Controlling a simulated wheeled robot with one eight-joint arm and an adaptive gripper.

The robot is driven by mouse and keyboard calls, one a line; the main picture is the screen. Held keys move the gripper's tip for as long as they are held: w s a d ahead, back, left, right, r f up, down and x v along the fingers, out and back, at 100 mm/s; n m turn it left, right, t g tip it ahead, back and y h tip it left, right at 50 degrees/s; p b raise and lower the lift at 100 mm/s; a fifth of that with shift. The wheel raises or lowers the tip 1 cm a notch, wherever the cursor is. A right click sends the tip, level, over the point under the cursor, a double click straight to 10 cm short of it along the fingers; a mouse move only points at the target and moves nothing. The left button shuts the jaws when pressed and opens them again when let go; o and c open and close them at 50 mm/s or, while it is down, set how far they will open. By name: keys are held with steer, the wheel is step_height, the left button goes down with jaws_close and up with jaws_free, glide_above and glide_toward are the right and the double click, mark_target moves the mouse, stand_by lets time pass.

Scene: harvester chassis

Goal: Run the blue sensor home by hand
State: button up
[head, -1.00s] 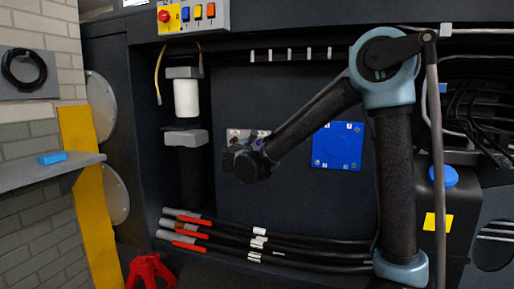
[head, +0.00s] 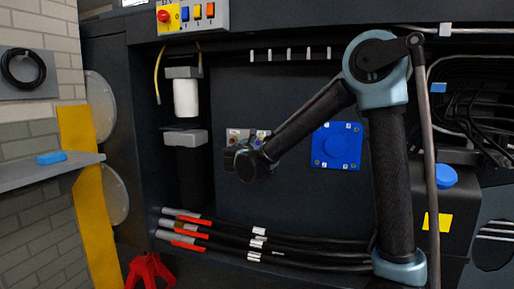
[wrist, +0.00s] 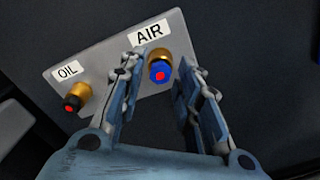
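The blue sensor (wrist: 158,72), a blue hex body with a red centre, sits in a brass fitting under the AIR label (wrist: 149,32) in the wrist view. How deep it is seated cannot be told. My gripper (wrist: 160,84) is open, with one finger on each side of the blue sensor and visible gaps to it. A black sensor (wrist: 72,103) with a red centre sits in the brass fitting under the OIL label (wrist: 68,70). In the head view my gripper's end (head: 248,162) is in front of the grey port plate (head: 235,133) and partly hides it.
A blue square cover (head: 337,146) is on the panel right of the plate. Black hoses (head: 270,240) with red and grey ends run below. A white-bodied filter (head: 186,98) hangs at the left. A shelf (head: 40,170) holds a small blue block (head: 51,158).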

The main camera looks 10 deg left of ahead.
jaws_close()
steer(key=m, duration=2.3)
steer(key=shift+w, duration=0.15)
steer(key=shift+o, duration=1.2)
jaws_free()
